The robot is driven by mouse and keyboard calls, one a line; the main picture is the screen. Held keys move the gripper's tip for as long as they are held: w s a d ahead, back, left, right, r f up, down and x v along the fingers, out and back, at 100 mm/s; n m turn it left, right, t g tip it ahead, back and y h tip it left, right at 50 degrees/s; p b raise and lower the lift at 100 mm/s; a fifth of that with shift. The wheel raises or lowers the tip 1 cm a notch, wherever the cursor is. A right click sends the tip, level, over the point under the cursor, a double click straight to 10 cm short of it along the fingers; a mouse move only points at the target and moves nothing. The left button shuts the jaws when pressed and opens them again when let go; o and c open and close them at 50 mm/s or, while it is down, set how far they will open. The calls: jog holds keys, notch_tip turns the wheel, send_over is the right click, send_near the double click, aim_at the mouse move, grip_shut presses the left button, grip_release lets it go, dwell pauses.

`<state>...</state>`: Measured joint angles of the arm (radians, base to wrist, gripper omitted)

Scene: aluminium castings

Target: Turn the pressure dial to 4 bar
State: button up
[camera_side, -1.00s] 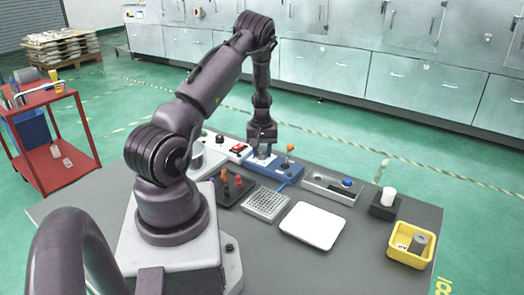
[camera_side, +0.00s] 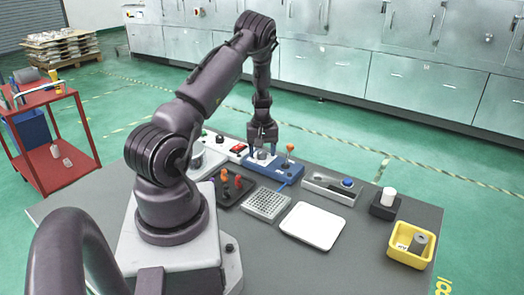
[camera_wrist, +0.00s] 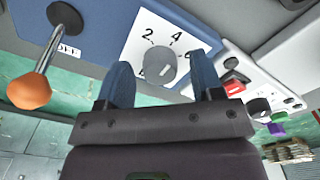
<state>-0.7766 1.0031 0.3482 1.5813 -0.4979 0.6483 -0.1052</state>
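The pressure dial (camera_wrist: 160,68) is a round grey knob on a white plate (camera_wrist: 140,33) with the numbers 2, 4 and 6 printed around it. Its pointer direction is hard to make out. The plate sits on a blue panel (camera_wrist: 90,30), which also shows in the side view (camera_side: 281,168). My gripper (camera_wrist: 163,85) has its two blue fingers apart, one on each side of the dial in the wrist view. In the side view my gripper (camera_side: 263,152) is just above the dial, fingers pointing down. I cannot tell whether the fingers touch the dial.
An orange-tipped lever (camera_wrist: 28,90) stands on the same panel; it shows right of my gripper in the side view (camera_side: 290,149). A white box with a red switch (camera_side: 238,148) is to the left. A perforated block (camera_side: 266,204) and white plate (camera_side: 313,226) lie nearer.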

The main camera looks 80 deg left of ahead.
aim_at(262, 152)
notch_tip(262, 152, up, 13)
dwell(0.7)
dwell(0.3)
jog(key=w+d+r+m+t, duration=0.1)
jog(key=d+r+m, duration=0.45)
jog(key=d, duration=0.65)
jog(key=w+d+r+m, duration=0.1)
jog(key=d+r+m, duration=0.4)
jog(key=d, duration=0.7)
jog(key=s+d+r+m+t, duration=0.2)
jog(key=s+d+r+m, duration=0.1)
jog(key=d, duration=0.4)
jog(key=s+d+r+m+t, duration=0.2)
jog(key=s+d+r+m, duration=0.1)
jog(key=d+r, duration=0.2)
jog(key=d, duration=0.2)
jog(key=shift+d+t, duration=0.3)
jog(key=shift+d, duration=0.05)
